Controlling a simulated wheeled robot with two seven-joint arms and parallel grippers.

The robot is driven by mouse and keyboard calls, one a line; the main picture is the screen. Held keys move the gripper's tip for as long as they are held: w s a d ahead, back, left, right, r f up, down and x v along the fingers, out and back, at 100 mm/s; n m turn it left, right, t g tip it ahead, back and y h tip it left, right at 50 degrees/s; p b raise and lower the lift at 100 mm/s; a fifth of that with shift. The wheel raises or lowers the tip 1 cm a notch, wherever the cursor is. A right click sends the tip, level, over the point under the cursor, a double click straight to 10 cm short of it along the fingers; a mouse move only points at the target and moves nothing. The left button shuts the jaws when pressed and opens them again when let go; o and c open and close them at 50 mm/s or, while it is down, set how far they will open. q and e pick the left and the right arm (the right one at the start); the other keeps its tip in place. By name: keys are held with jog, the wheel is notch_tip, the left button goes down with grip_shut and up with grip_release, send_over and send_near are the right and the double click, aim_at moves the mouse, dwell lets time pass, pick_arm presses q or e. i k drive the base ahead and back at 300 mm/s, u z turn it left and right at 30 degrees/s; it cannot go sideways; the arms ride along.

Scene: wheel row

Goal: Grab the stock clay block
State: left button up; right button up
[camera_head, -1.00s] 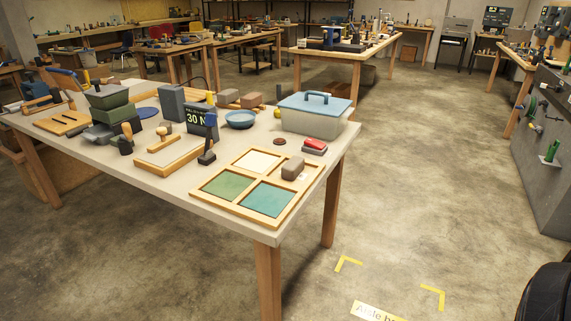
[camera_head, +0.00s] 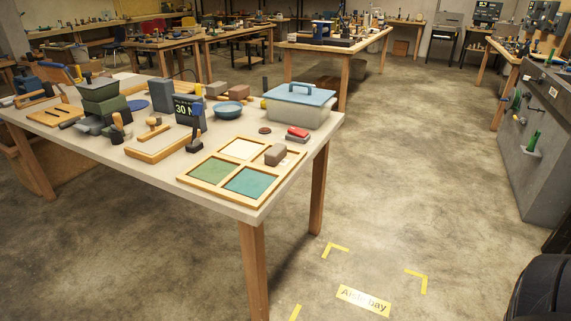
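A grey-brown clay-like block (camera_head: 276,154) lies on the right side of a wooden tray with square compartments (camera_head: 209,187), at the near right corner of the table. Two more brownish blocks, a left one (camera_head: 217,89) and a right one (camera_head: 238,93), lie farther back, behind the blue bowl. I cannot tell which of these is the stock block. Neither of my grippers shows in the view.
The table (camera_head: 245,207) also holds a blue-lidded bin (camera_head: 297,108), a blue bowl (camera_head: 228,109), a red-topped item (camera_head: 298,133) and a dark sign (camera_head: 187,110). Yellow floor marks and an "Aisle bay" label (camera_head: 363,301) lie right of it. Open floor stretches beyond.

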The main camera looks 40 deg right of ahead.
aim_at(273, 156)
jog(key=u, duration=0.05)
jog(key=k, duration=0.85)
jog(key=z, duration=1.25)
jog(key=i, duration=1.6)
jog(key=u, duration=0.8)
